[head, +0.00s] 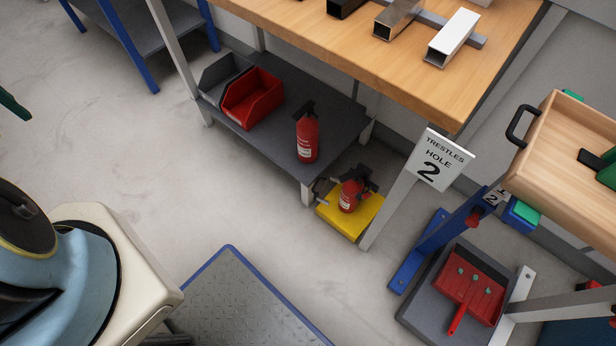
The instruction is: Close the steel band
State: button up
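A small red fire extinguisher (348,196) stands on a yellow base (336,220) on the floor, by the front corner of the workbench's lower shelf. Dark and grey parts show around its upper body and stick out to its left. They may include the steel band, but they are too small to tell a band or whether it is open or shut. My gripper is not in view.
A second red extinguisher (307,138) stands on the grey shelf (275,145) beside a red bin (252,98). A sign (440,160) reads "Trestles hole 2". A blue-edged metal plate (240,300) lies in front. A wooden tray (570,140) juts in at right. Open floor lies left.

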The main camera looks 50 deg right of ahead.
aim_at(334, 179)
jog(key=i, duration=3.85)
jog(key=i+z, duration=0.25)
jog(key=z, duration=0.2)
jog(key=i+j+z, duration=0.1)
jog(key=z, duration=0.3)
jog(key=i+j+z, duration=0.2)
jog(key=z, duration=0.25)
jog(key=i+z, duration=0.1)
jog(key=z, duration=3.55)
jog(key=i+l, duration=0.25)
jog(key=i, duration=0.25)
jog(key=i+l+u, duration=0.1)
jog(key=u, duration=0.3)
jog(key=i+l+u, duration=0.1)
jog(key=u, duration=0.3)
jog(key=i+l+u, duration=0.2)
jog(key=u, duration=1.1)
